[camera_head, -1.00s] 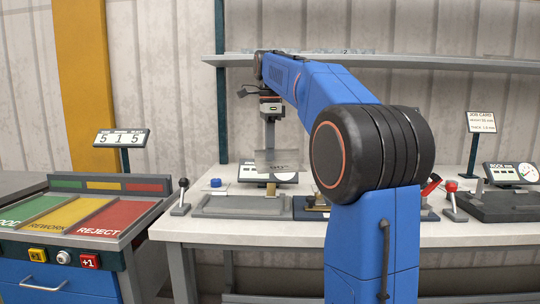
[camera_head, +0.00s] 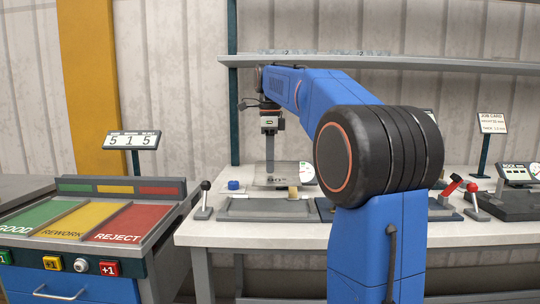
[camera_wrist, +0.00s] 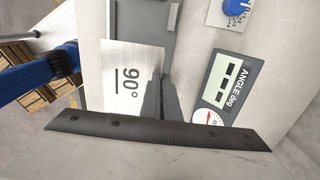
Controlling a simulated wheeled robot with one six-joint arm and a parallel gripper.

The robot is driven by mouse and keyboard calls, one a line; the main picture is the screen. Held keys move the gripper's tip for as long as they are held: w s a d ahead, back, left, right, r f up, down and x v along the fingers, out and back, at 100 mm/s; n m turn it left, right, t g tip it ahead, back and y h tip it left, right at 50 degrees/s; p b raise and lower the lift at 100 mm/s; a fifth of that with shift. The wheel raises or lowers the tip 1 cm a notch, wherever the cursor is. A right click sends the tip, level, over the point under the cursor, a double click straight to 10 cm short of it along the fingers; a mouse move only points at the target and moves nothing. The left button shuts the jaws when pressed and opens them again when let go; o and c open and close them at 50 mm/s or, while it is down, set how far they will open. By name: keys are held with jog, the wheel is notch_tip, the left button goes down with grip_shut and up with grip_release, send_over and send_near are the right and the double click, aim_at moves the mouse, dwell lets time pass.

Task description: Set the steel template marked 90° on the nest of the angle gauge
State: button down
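The steel template marked 90° (camera_wrist: 130,75) is a thin bright plate in my gripper (camera_wrist: 168,108). The fingers are shut on it near its right edge in the wrist view. In the head view the template (camera_head: 283,172) hangs below my gripper (camera_head: 270,165), above the bench and in front of the gauge display. The angle gauge's display, marked ANGLE deg (camera_wrist: 225,85), lies to the right in the wrist view, with a round dial. A grey base (camera_head: 262,210) with a brass-coloured block (camera_head: 293,192) is on the bench below; I cannot tell the nest's exact seat.
A black-knobbed lever (camera_head: 204,200) and a blue knob (camera_head: 234,185) stand at the bench's left. Red-topped levers (camera_head: 472,200) are at the right. A GOOD/REWORK/REJECT sorting table (camera_head: 75,222) stands left. A shelf (camera_head: 400,63) runs above the bench.

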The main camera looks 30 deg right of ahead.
aim_at(270, 175)
jog(key=shift+f, duration=2.75)
jog(key=shift+f, duration=1.4)
jog(key=c, duration=2.5)
grip_release()
jog(key=o, duration=0.6)
jog(key=shift+c, duration=0.2)
jog(key=shift+r, duration=0.1)
notch_tip(270, 175, up, 17)
jog(key=shift+r, duration=0.1)
